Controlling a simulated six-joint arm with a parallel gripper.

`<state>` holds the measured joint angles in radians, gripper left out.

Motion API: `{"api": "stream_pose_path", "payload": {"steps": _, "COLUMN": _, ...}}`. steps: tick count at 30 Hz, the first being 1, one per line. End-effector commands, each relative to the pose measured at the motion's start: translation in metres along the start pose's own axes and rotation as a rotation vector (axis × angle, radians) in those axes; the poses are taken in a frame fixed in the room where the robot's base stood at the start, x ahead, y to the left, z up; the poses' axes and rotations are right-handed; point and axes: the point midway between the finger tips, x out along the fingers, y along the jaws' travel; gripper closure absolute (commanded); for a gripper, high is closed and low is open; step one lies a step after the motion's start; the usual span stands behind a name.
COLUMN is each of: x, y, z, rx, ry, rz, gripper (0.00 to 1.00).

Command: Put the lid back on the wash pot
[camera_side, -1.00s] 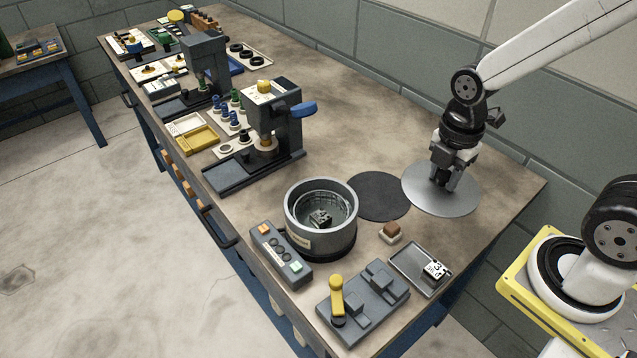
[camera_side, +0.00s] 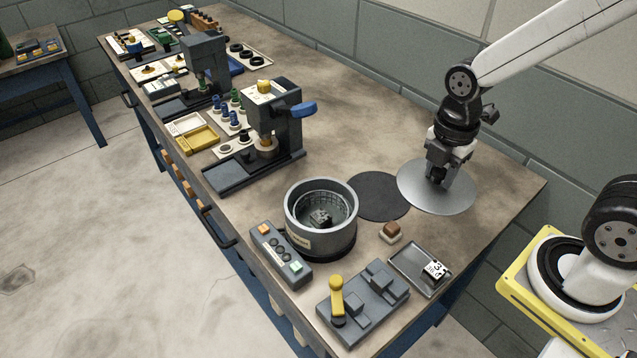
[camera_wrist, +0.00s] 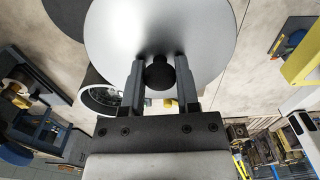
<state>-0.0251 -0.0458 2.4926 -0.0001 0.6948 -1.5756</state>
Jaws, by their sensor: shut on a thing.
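The lid (camera_side: 416,186) is a round silver disc with a dark knob, seen in the side view right of the dark mat. My gripper (camera_side: 438,180) is shut on the knob (camera_wrist: 159,76), which shows between both fingers in the wrist view. The lid (camera_wrist: 160,25) fills the upper middle of that view. Whether it clears the bench is hard to tell. The wash pot (camera_side: 340,238) is a grey open cylinder at the bench's front, left of the lid. A dark block sits in the basket inside it.
The dark round mat (camera_side: 378,197) lies bare between pot and lid. A brown-and-white block (camera_side: 390,232), a tray with a white marked block (camera_side: 407,272), a fixture with a yellow handle (camera_side: 375,305) and a button box (camera_side: 279,254) surround the pot's front. A press (camera_side: 275,130) stands behind left.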

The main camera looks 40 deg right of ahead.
Motion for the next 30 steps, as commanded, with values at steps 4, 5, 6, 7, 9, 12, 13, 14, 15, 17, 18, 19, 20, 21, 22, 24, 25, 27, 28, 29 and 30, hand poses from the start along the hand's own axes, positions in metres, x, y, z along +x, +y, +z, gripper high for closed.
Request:
{"api": "stream_pose_path", "payload": {"steps": 4, "x": -0.005, "y": 0.02, "z": -0.012, "rx": -0.057, "ry": 0.0, "rz": 0.001, "gripper": 1.0}}
{"api": "stream_pose_path", "payload": {"steps": 5, "x": -0.006, "y": 0.025, "z": -0.016, "rx": -0.072, "ry": 0.0, "rz": 0.001, "gripper": 1.0}}
{"api": "stream_pose_path", "payload": {"steps": 6, "x": -0.008, "y": 0.032, "z": -0.021, "rx": -0.092, "ry": 0.0, "rz": 0.001, "gripper": 1.0}}
{"api": "stream_pose_path", "payload": {"steps": 7, "x": -0.009, "y": 0.037, "z": -0.025, "rx": -0.109, "ry": 0.0, "rz": 0.0, "gripper": 1.0}}
{"api": "stream_pose_path", "payload": {"steps": 9, "x": -0.012, "y": 0.051, "z": -0.036, "rx": -0.152, "ry": 0.0, "rz": 0.001, "gripper": 1.0}}
{"api": "stream_pose_path", "payload": {"steps": 12, "x": -0.016, "y": 0.07, "z": -0.055, "rx": -0.216, "ry": 0.0, "rz": 0.001, "gripper": 1.0}}
{"api": "stream_pose_path", "payload": {"steps": 13, "x": -0.017, "y": 0.075, "z": -0.061, "rx": -0.235, "ry": 0.0, "rz": 0.001, "gripper": 1.0}}
{"api": "stream_pose_path", "payload": {"steps": 14, "x": -0.019, "y": 0.081, "z": -0.067, "rx": -0.254, "ry": -0.001, "rz": 0.001, "gripper": 1.0}}
{"api": "stream_pose_path", "payload": {"steps": 15, "x": -0.02, "y": 0.088, "z": -0.075, "rx": -0.28, "ry": -0.001, "rz": 0.001, "gripper": 1.0}}
{"api": "stream_pose_path", "payload": {"steps": 17, "x": -0.022, "y": 0.097, "z": -0.088, "rx": -0.319, "ry": -0.001, "rz": 0.0, "gripper": 1.0}}
{"api": "stream_pose_path", "payload": {"steps": 18, "x": -0.023, "y": 0.103, "z": -0.097, "rx": -0.342, "ry": -0.001, "rz": 0.001, "gripper": 1.0}}
{"api": "stream_pose_path", "payload": {"steps": 19, "x": -0.024, "y": 0.107, "z": -0.103, "rx": -0.36, "ry": -0.001, "rz": 0.001, "gripper": 1.0}}
{"api": "stream_pose_path", "payload": {"steps": 20, "x": -0.025, "y": 0.111, "z": -0.109, "rx": -0.376, "ry": -0.001, "rz": 0.001, "gripper": 1.0}}
{"api": "stream_pose_path", "payload": {"steps": 21, "x": -0.025, "y": 0.115, "z": -0.117, "rx": -0.397, "ry": -0.001, "rz": 0.0, "gripper": 1.0}}
{"api": "stream_pose_path", "payload": {"steps": 22, "x": -0.026, "y": 0.119, "z": -0.122, "rx": -0.411, "ry": -0.001, "rz": 0.001, "gripper": 1.0}}
{"api": "stream_pose_path", "payload": {"steps": 24, "x": -0.027, "y": 0.124, "z": -0.134, "rx": -0.441, "ry": -0.001, "rz": 0.001, "gripper": 1.0}}
{"api": "stream_pose_path", "payload": {"steps": 25, "x": -0.028, "y": 0.126, "z": -0.138, "rx": -0.451, "ry": -0.001, "rz": 0.001, "gripper": 1.0}}
{"api": "stream_pose_path", "payload": {"steps": 27, "x": -0.028, "y": 0.13, "z": -0.145, "rx": -0.471, "ry": -0.001, "rz": 0.0, "gripper": 1.0}}
{"api": "stream_pose_path", "payload": {"steps": 28, "x": -0.028, "y": 0.131, "z": -0.148, "rx": -0.477, "ry": -0.001, "rz": 0.001, "gripper": 1.0}}
{"api": "stream_pose_path", "payload": {"steps": 29, "x": -0.029, "y": 0.132, "z": -0.15, "rx": -0.483, "ry": -0.001, "rz": 0.002, "gripper": 1.0}}
{"api": "stream_pose_path", "payload": {"steps": 30, "x": -0.029, "y": 0.133, "z": -0.152, "rx": -0.488, "ry": -0.001, "rz": 0.002, "gripper": 1.0}}
